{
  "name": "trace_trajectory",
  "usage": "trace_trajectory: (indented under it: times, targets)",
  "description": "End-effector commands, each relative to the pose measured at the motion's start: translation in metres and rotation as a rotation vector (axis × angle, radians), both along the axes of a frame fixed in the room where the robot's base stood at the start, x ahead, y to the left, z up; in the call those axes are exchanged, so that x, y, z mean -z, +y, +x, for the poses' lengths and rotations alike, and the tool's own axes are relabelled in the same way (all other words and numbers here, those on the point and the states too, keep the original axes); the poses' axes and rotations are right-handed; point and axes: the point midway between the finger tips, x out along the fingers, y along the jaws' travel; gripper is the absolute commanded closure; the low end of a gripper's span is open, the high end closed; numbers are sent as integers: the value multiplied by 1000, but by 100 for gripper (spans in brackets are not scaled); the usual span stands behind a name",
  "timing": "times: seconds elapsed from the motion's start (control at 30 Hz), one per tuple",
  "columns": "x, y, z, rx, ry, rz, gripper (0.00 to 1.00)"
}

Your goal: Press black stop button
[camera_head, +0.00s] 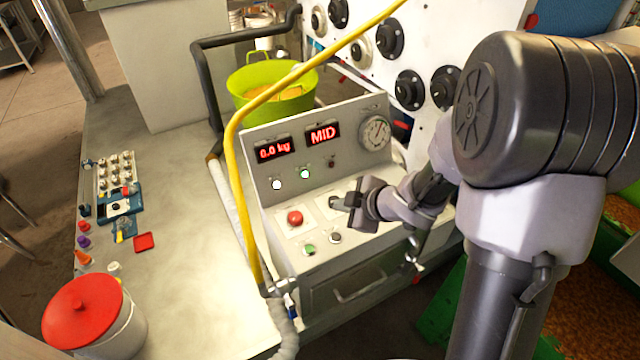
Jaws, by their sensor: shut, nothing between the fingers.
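The grey control panel (262,185) stands in the middle of the view. A small dark button (335,237) in a pale ring sits on its sloping front and looks like the black stop button. A green button (310,250) is just left of it, and a red button (295,217) is up and to the left. My gripper (345,203) is shut and empty, pointing left over the panel, above the dark button in the picture. A pale plate lies behind its tips; what is on the plate is partly hidden. I cannot tell whether the tips touch anything.
Displays on the panel read "0.0 kg" (273,150) and "MID" (323,133), beside a round gauge (375,133). A yellow hose (240,190) runs along the panel's left side. A red-lidded bucket (82,308) and small items stand on the left counter.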

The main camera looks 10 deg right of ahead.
Motion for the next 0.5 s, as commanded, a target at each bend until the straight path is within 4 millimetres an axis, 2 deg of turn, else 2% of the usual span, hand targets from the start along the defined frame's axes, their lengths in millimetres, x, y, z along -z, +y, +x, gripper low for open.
trace_trajectory:
  times: [0.5]
  targets:
    - [9, 5, -2, -35, 1, 8, 100]
